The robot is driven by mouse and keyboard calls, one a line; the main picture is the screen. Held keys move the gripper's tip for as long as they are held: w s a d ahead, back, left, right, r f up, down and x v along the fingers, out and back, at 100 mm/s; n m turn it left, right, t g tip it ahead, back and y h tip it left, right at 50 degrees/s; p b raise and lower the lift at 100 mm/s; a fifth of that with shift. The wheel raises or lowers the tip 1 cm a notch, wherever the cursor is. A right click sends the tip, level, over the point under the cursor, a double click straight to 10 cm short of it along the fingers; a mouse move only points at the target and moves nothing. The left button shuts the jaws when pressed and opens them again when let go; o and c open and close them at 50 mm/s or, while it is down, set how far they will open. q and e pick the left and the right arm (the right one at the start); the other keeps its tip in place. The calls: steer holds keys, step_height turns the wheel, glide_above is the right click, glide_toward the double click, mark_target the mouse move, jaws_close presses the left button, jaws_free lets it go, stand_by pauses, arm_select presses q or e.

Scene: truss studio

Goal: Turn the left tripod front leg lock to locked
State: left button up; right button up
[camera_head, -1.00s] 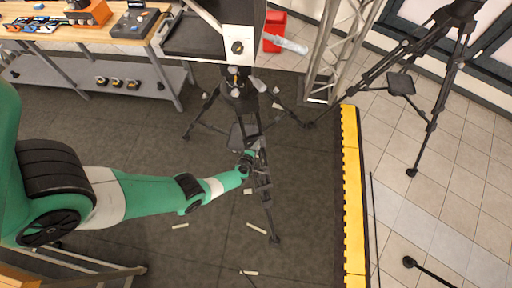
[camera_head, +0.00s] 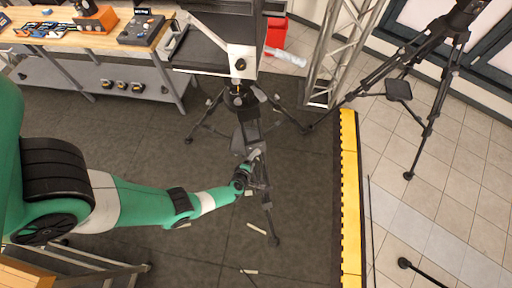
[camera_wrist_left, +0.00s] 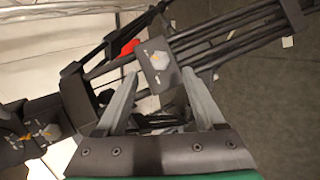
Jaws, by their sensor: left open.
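The left tripod (camera_head: 247,132) stands dark and spread-legged in the middle of the head view. Its front leg (camera_head: 267,205) reaches toward the bottom of the picture. My left gripper (camera_head: 254,156) is at the upper part of this leg. The right gripper is not in view.
Another knob (camera_wrist_left: 46,132) with an orange mark shows at left in the left wrist view. A second tripod (camera_head: 440,50) stands at right, beyond the yellow edge strip (camera_head: 351,200). A workbench (camera_head: 85,38) is at top left. Dark floor is mostly free around the legs.

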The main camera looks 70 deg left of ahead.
arm_select(q)
steer(key=p+v, duration=0.2)
steer(key=v, duration=0.2)
steer(key=shift+s+d+r, duration=0.15)
steer(key=shift+s+d, duration=0.05)
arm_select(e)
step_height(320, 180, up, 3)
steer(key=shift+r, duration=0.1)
